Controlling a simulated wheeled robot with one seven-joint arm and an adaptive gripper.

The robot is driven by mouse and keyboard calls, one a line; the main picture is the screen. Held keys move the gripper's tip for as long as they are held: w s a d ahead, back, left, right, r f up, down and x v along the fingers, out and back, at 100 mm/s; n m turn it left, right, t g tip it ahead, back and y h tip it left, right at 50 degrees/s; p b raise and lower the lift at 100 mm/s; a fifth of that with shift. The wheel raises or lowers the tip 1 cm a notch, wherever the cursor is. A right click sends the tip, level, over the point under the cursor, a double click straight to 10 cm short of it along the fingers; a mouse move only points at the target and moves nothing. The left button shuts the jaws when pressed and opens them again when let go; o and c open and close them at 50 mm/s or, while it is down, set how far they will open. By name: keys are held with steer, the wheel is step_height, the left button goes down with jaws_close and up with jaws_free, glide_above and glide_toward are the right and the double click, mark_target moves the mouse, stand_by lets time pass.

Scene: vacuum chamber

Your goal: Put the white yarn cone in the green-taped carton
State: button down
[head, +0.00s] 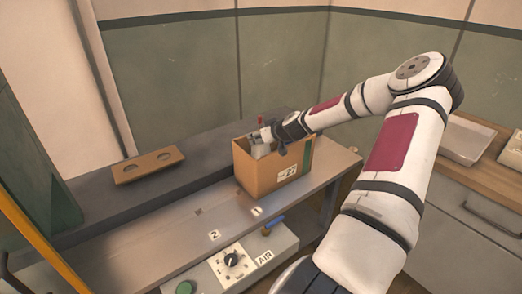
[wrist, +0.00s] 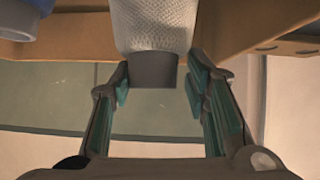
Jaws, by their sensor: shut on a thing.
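The carton (head: 258,178) is brown and open-topped, with a green tape strip on its right corner and a "27" label. It stands on the grey metal bench. My gripper (head: 268,138) is at the carton's open top. In the wrist view my gripper (wrist: 158,88) is shut on the white yarn cone (wrist: 154,27), with the cone's dark grey end between the fingers. A pale part of the cone (head: 261,150) shows at the carton's opening in the head view. How deep it sits is hidden.
A wooden block with two holes (head: 148,165) lies on the dark ledge to the left. A control box with a knob (head: 233,262) is in front of the bench. A blue object (wrist: 20,18) shows at the wrist view's top left. A metal tray (head: 465,142) is at right.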

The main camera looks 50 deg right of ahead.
mark_target(260, 146)
steer(key=shift+f, duration=2.2)
steer(key=c, duration=0.9)
jaws_free()
